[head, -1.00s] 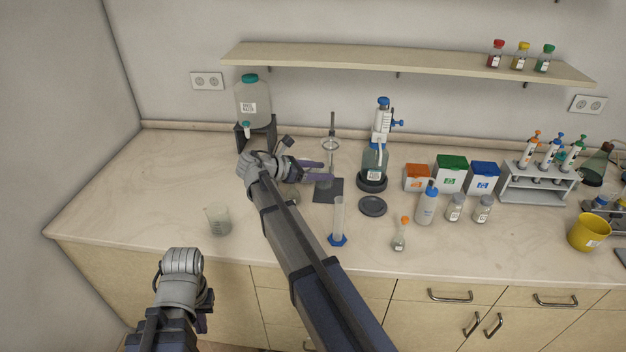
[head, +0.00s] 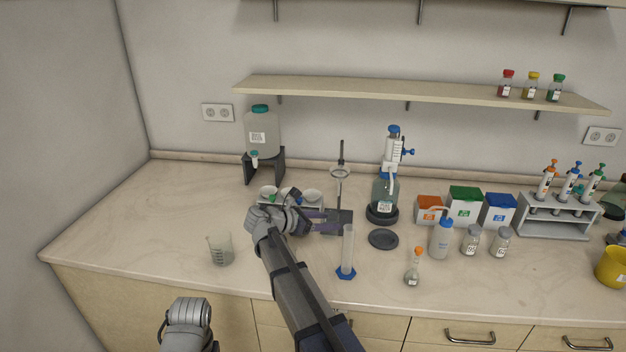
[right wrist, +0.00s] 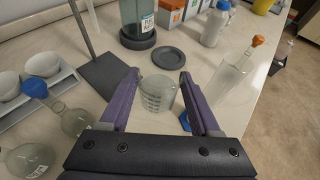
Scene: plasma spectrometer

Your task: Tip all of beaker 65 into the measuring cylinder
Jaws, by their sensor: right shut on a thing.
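My right gripper (head: 328,222) is shut on a clear graduated beaker (right wrist: 158,93), which sits between the purple fingers (right wrist: 158,78) in the right wrist view. Its number cannot be read, and I cannot make out its contents. In the head view the beaker is hardly discernible at the fingertips. The measuring cylinder (head: 348,250) stands upright on its blue foot, just right of and nearer than the fingertips. Its blue foot (right wrist: 185,121) shows partly behind the right finger in the wrist view. Of my left arm only the wrist shows at the bottom; its jaws are out of view.
Another beaker (head: 220,249) stands on the bench at left. A ring stand (head: 341,175), a dark disc (head: 383,239) and an orange-stoppered flask (head: 413,272) are close by. White bowls (right wrist: 42,64) and round flasks (right wrist: 77,119) are beside the gripper. The left bench is mostly clear.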

